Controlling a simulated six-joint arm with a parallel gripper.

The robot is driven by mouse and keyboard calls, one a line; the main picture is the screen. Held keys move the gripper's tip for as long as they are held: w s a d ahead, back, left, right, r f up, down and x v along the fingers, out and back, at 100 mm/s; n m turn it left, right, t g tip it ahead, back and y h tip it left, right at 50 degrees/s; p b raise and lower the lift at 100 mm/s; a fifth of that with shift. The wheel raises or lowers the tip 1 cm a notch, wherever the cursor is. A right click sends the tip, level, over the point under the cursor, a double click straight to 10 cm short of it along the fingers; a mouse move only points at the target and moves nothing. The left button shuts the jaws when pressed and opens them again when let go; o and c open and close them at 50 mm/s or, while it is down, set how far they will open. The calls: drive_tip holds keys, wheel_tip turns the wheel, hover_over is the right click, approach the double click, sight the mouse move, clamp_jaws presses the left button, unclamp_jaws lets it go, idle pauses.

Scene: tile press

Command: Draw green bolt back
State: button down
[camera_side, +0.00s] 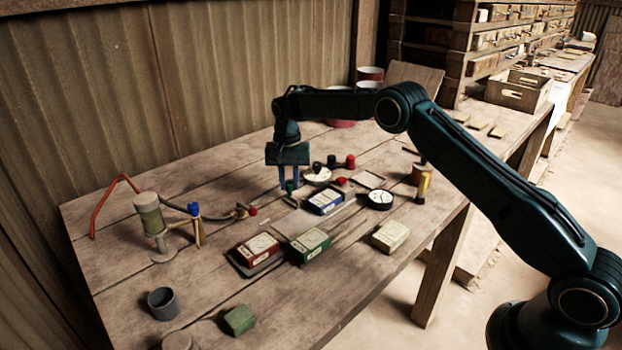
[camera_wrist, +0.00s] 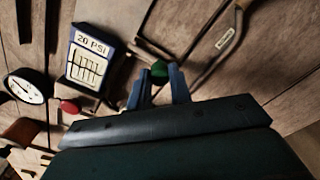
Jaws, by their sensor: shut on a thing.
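The green bolt's knob (camera_side: 290,186) shows at the tips of my gripper (camera_side: 289,180) in the side view, by the left end of the plate that bears the blue block. In the wrist view the green knob (camera_wrist: 159,70) sits between the two blue fingertips of my gripper (camera_wrist: 158,80). The gripper points down and is shut on the knob. The bolt's shaft is mostly hidden by the fingers and the knob.
A blue block (camera_side: 326,201) marked 20 PSI in the wrist view lies close by. A dial gauge (camera_side: 379,199) and a red knob (camera_side: 341,181) are near it. Red (camera_side: 258,248), green (camera_side: 310,243) and cream (camera_side: 390,236) blocks lie in front. A green-grey cylinder (camera_side: 148,214) stands left.

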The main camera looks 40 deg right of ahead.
sight(289, 182)
drive_tip(key=shift+w+r, duration=0.1)
drive_tip(key=shift+w, duration=0.15)
drive_tip(key=c, duration=1.3)
unclamp_jaws()
drive_tip(key=shift+o, duration=0.2)
wheel_tip(289, 182, up, 14)
drive_tip(key=shift+s, duration=0.15)
